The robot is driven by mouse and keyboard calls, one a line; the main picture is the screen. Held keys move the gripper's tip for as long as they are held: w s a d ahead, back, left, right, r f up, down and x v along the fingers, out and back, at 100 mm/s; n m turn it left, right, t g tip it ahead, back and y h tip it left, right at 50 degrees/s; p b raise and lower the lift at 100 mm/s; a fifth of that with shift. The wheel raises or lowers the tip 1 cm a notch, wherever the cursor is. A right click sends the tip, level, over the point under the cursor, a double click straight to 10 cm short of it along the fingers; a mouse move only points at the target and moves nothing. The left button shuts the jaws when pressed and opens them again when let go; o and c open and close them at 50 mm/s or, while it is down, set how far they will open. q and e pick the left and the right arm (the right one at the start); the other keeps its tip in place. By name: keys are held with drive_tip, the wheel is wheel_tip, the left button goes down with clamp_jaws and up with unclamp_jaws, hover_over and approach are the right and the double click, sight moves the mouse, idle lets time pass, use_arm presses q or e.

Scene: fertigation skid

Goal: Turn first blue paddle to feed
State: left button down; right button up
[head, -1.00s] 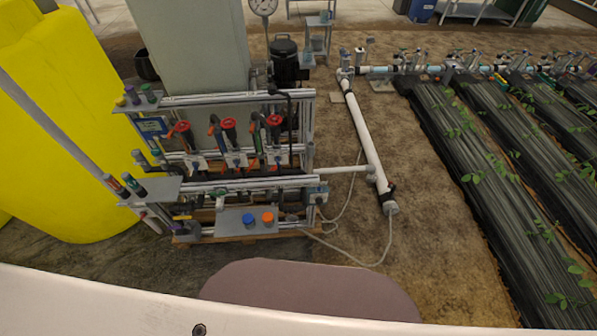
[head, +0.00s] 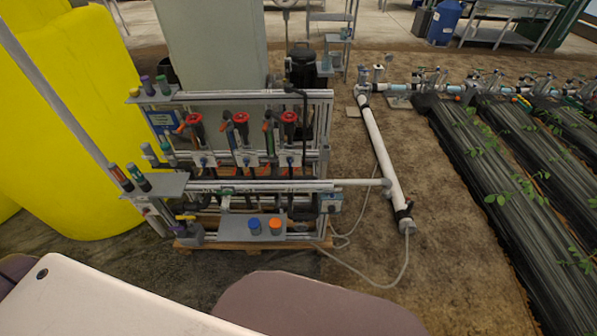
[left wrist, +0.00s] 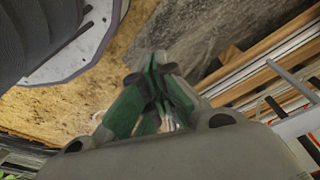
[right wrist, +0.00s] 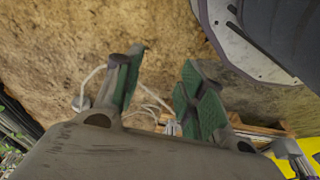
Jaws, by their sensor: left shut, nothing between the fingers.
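The fertigation skid (head: 262,187) stands left of centre in the head view, an aluminium frame with several red-topped valves (head: 241,117). A pipe manifold (head: 425,88) with small valves and light-blue sections runs along the head of the planted rows. The handles are too small to tell which is the first blue paddle. My left gripper (left wrist: 160,72) shows in the left wrist view, its green-padded fingers together and empty. My right gripper (right wrist: 157,82) is open and empty over brown ground in the right wrist view. Neither gripper shows in the head view.
A yellow tank (head: 62,130) stands left of the skid. A blue-capped jar (head: 255,226) and an orange-capped jar (head: 275,226) sit low on the skid. A white pipe (head: 383,155) and a loose hose (head: 385,284) lie on the ground to its right. Bare soil lies between pipe and rows.

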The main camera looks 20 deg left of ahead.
drive_tip(key=w+a+r+b, duration=0.1)
drive_tip(key=w+r+b, duration=0.4)
drive_tip(key=r+b, duration=0.75)
use_arm(q)
drive_tip(key=w+a+r+m+t+y+b, duration=0.3)
drive_tip(key=w+r+t, duration=0.4)
drive_tip(key=w+r, duration=1.35)
drive_tip(key=w+d+r+m+t+h, duration=0.2)
drive_tip(key=w+d+r+m+t, duration=0.2)
drive_tip(key=w+r+m, duration=0.1)
drive_tip(key=w+d+r+m+t+h, duration=0.1)
drive_tip(key=w+d+r+m+t, duration=0.3)
drive_tip(key=w+m, duration=0.4)
drive_tip(key=shift+w+d+r+t+h, duration=0.35)
drive_tip(key=shift+w+r+t+h, duration=0.05)
drive_tip(key=shift+w+r, duration=0.5)
use_arm(e)
drive_tip(key=s+a+f, duration=0.2)
drive_tip(key=a+f, duration=0.1)
drive_tip(key=f, duration=0.4)
drive_tip(key=shift+s+a+f+y, duration=0.25)
drive_tip(key=shift+s+f+y, duration=0.05)
drive_tip(key=shift+f+y, duration=0.1)
use_arm(q)
drive_tip(key=shift+w, duration=0.15)
